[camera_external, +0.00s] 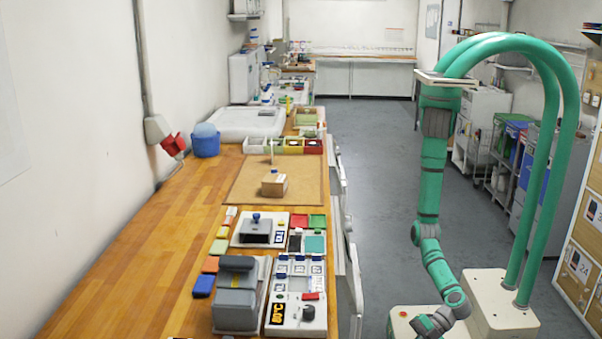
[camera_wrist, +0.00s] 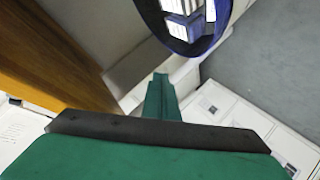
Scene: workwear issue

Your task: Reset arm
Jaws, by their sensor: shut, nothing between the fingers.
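My green arm (camera_external: 430,180) hangs down on the right side of the external view, over the floor and clear of the workbench. Its lower links bend toward the bottom edge of the picture. My gripper (camera_external: 430,326) is low there, near the pale base, small and partly cut off by the edge. It is shut and holds nothing. The wrist view is tilted and filled in front by green and black parts that look like my own body.
A long wooden workbench (camera_external: 120,285) runs along the left wall. It carries a grey press-like device (camera_external: 238,305), a cardboard box (camera_external: 274,184) and a blue tub (camera_external: 205,141). Cabinets (camera_external: 582,250) line the right side. The grey floor (camera_external: 375,150) between is open.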

